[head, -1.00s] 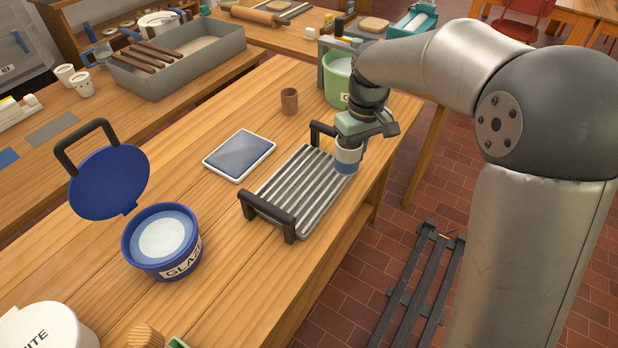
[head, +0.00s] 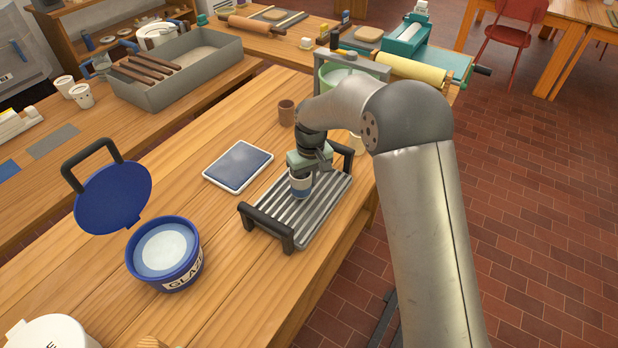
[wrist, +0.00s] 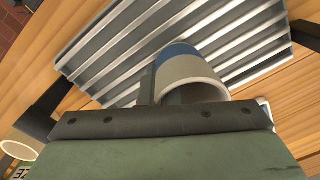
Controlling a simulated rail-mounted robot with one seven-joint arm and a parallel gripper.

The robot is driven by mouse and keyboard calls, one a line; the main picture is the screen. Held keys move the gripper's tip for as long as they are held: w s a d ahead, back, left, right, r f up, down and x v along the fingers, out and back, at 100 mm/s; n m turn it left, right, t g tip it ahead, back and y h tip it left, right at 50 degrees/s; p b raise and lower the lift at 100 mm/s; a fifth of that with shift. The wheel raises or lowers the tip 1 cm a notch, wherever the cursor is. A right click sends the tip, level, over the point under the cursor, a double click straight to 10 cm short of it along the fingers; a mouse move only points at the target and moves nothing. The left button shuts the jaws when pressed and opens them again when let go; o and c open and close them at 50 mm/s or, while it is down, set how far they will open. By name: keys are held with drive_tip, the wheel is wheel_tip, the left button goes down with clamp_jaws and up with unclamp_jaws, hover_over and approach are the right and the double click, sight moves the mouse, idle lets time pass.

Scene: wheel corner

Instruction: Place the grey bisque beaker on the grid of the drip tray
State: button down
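The grey bisque beaker (head: 301,188), pale grey with a blue lower band, is upright over the middle of the drip tray's ribbed metal grid (head: 272,208). My gripper (head: 303,174) is shut on its upper part from above. In the wrist view, the beaker (wrist: 190,75) shows its pale open rim and blue band beside a dark finger, with the grid (wrist: 120,62) behind it. The tray has black handles at both ends. I cannot tell whether the beaker's base touches the bars.
A blue tile in a white frame (head: 238,167) lies left of the tray. A brown beaker (head: 287,112) and a cream beaker (head: 357,144) stand behind it. An open blue glaze tub (head: 165,253) stands at front left. The table's right edge is close to the tray.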

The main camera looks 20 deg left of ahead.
drive_tip(key=shift+f, duration=0.15)
drive_tip(key=shift+f, duration=0.15)
drive_tip(key=c, duration=1.6)
unclamp_jaws()
drive_tip(key=shift+c, duration=0.2)
wheel_tip(320, 180, up, 12)
drive_tip(key=b, duration=0.1)
drive_tip(key=s+d+r+m, duration=0.2)
drive_tip(key=s+d+r, duration=0.15)
drive_tip(key=d, duration=0.55)
drive_tip(key=s+d+r+m, duration=0.2)
drive_tip(key=s+d, duration=0.3)
drive_tip(key=d, duration=0.4)
drive_tip(key=s+d+f+m, duration=0.2)
drive_tip(key=s+d, duration=0.4)
drive_tip(key=s, duration=0.3)
drive_tip(key=s+d+f+m, duration=0.2)
drive_tip(key=s+d, duration=0.4)
drive_tip(key=s, duration=0.4)
drive_tip(key=shift+s+d+t, duration=0.15)
drive_tip(key=shift+d+t, duration=0.15)
drive_tip(key=shift+d, duration=0.1)
